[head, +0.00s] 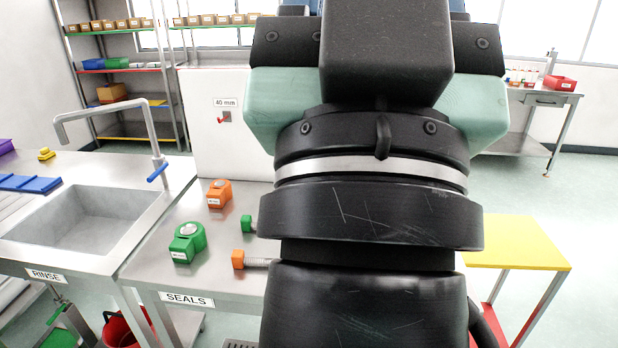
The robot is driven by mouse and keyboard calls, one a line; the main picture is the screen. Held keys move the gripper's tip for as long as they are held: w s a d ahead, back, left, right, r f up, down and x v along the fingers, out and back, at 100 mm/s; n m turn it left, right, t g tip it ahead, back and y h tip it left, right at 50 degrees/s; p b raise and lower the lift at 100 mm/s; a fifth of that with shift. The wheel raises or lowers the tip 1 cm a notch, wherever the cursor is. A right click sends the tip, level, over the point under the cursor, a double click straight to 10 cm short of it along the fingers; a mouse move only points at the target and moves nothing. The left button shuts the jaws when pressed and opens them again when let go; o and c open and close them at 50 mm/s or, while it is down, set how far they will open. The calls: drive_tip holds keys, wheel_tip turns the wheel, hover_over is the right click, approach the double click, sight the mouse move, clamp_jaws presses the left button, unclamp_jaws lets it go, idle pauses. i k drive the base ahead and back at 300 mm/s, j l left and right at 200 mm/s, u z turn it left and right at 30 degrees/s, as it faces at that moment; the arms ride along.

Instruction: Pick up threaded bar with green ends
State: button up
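A threaded bar with green ends lies on the steel SEALS bench. Only its left green end (247,223) shows, just left of my arm; the rest is hidden behind the arm. A second bar with an orange end (238,259) and a short piece of grey thread lies nearer, also partly hidden. My gripper (385,50) and wrist are large and close to the camera, filling the middle of the view. I cannot make out the fingertips or anything between them. The gripper's distance from the green-ended bar cannot be judged.
A green labelled block (188,242) and an orange one (219,193) stand on the bench left of the bars. A sink with a tap (110,113) adjoins at left. A white cabinet (218,145) stands behind. A yellow-topped table (518,243) is at right.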

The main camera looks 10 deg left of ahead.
sight(246, 224)
drive_tip(key=i+j+u, duration=0.2)
drive_tip(key=i+j, duration=0.15)
drive_tip(key=i, duration=0.15)
drive_tip(key=i+j+u, duration=0.15)
drive_tip(key=i, duration=0.4)
drive_tip(key=i+j+u, duration=0.2)
drive_tip(key=i, duration=0.35)
